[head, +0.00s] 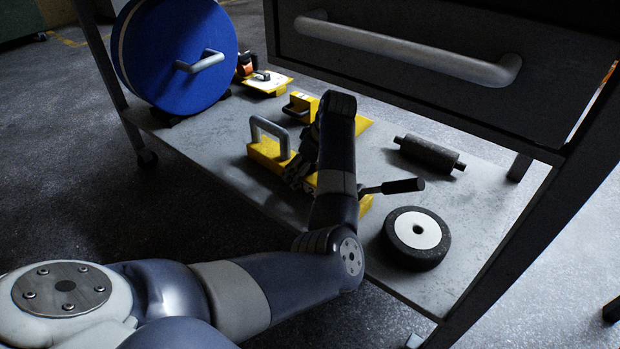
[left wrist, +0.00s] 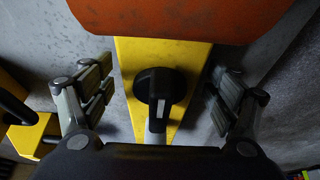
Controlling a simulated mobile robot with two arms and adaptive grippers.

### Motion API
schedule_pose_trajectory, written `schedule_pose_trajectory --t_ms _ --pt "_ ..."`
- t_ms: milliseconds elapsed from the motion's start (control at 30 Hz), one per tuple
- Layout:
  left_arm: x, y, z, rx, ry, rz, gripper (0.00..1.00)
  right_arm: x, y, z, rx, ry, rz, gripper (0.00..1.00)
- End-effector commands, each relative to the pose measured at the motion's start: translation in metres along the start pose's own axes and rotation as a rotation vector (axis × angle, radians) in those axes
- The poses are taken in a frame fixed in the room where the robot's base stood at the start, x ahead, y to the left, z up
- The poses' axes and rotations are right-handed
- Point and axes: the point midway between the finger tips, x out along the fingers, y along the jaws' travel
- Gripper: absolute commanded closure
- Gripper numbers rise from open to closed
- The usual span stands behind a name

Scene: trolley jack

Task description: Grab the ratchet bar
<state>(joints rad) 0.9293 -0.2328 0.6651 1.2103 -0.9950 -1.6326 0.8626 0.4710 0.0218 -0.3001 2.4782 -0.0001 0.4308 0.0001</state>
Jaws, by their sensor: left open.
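A bar with a black grip (head: 403,186) and a thin metal shaft, which looks like the ratchet bar, sticks out to the right of my left forearm in the head view. Its other end is hidden behind my arm. My left gripper (head: 301,172) reaches down over yellow parts on the shelf, and my arm partly covers it. In the left wrist view my left gripper (left wrist: 162,94) is open, with its fingers on either side of a yellow piece (left wrist: 128,75). A black round part with a pale upright tip (left wrist: 157,118) lies between the fingers; I cannot tell whether it belongs to the bar.
The grey shelf (head: 470,206) also holds a black wheel with a white hub (head: 417,230), a dark roller (head: 430,153), a yellow block with a grey loop handle (head: 268,150) and a blue disc (head: 175,55). A drawer (head: 430,80) overhangs it. An orange surface (left wrist: 180,18) shows in the wrist view.

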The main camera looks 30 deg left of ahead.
Motion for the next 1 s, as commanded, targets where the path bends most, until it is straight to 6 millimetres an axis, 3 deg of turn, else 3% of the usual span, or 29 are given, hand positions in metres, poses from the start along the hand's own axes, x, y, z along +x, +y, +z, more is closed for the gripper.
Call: schedule_pose_trajectory --t_ms 133,167,500,1000 --pt "-0.0006 0.0001 -0.0005 0.0 0.0 0.0 0.18 0.0005 0.0001 0.0001 0.0 0.0 0.0 0.6" --pt "-0.0006 0.0001 -0.0005 0.0 0.0 0.0 0.23 0.0005 0.0001 0.0001 0.0 0.0 0.0 0.6" --pt "-0.0004 -0.0001 -0.0004 0.0 0.0 0.0 1.0 0.0004 0.0 0.0001 0.0 0.0 0.0 0.6" --pt "-0.0062 0.0002 -0.006 -0.002 0.005 0.004 1.0 0.0043 0.0012 0.0007 0.001 0.002 0.003 0.6"
